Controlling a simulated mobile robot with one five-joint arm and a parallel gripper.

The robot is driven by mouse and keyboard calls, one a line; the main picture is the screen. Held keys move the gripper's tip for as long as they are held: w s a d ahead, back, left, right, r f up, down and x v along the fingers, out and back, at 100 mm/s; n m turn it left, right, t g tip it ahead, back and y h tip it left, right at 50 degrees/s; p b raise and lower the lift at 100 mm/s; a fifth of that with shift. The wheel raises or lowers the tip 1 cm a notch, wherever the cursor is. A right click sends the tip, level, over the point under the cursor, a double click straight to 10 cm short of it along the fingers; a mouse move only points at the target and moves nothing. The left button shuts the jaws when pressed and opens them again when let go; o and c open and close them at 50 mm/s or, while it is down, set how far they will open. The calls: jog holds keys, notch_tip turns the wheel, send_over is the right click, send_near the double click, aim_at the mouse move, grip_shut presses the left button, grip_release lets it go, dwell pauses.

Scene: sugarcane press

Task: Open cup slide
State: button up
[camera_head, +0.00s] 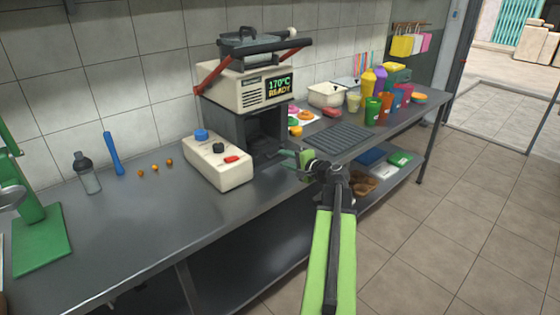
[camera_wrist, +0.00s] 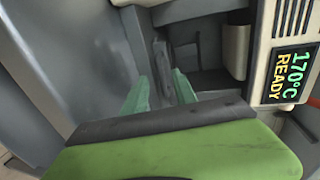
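The press machine (camera_head: 245,88) stands on the steel counter with a display reading 170°C READY, which also shows in the wrist view (camera_wrist: 290,70). Its dark recess (camera_head: 262,132) faces my gripper (camera_head: 290,160). In the wrist view, my gripper (camera_wrist: 160,92) has two green fingers apart, pointing into the recess. A narrow grey upright piece (camera_wrist: 162,62) stands just beyond and between the fingertips. It may be part of the cup slide, but I cannot tell. I see no contact with it, and nothing is held.
A cream control box (camera_head: 217,165) with blue, black and red knobs sits left of the recess. A drain grate (camera_head: 340,138) and several coloured cups (camera_head: 373,110) lie to the right.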

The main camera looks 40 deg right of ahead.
aim_at(276, 156)
jog(key=x, duration=0.4)
jog(key=shift+w, duration=0.1)
grip_shut()
dwell(1.3)
